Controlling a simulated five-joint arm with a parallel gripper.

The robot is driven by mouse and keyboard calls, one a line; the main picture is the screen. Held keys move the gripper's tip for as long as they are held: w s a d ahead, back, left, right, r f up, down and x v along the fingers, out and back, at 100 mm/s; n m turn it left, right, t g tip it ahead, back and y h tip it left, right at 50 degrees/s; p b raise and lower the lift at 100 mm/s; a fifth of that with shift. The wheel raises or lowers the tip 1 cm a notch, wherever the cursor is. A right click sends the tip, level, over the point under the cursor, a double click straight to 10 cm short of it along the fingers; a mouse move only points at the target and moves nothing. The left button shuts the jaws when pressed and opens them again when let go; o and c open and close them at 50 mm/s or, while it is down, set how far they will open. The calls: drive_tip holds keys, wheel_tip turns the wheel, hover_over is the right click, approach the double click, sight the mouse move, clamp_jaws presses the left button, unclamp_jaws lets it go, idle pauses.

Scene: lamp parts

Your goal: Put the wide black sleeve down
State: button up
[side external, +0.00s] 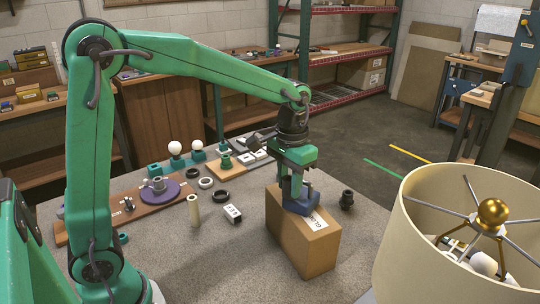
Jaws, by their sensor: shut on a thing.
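My gripper (296,186) points down over a blue holder (303,206) that sits on top of a cardboard box (302,243). It is shut on the wide black sleeve, which is mostly hidden between the fingers and the holder. I cannot tell whether the sleeve touches the holder. A separate dark fitting (347,199) stands on the grey table just right of the box.
Black rings (220,196), a cream tube (194,210) and a small white-and-black block (232,213) lie left of the box. A wooden board (130,210) carries a purple disc (160,191). A large lampshade (408,235) stands at the right. The front table is clear.

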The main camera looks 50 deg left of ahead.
sight(290, 179)
drive_tip(key=shift+d, duration=1.2)
drive_tip(key=shift+a, duration=3.5)
drive_tip(key=shift+m, duration=0.3)
drive_tip(key=d+r, duration=0.2)
drive_tip(key=d, duration=0.1)
drive_tip(key=d+r, duration=0.1)
drive_tip(key=d, duration=0.1)
drive_tip(key=shift+r, duration=0.25)
drive_tip(key=f, duration=0.1)
drive_tip(key=d+f, duration=0.1)
drive_tip(key=shift+d+f, duration=0.3)
drive_tip(key=shift+f, duration=0.1)
drive_tip(key=shift+d+f, duration=0.2)
drive_tip(key=shift+f, duration=0.2)
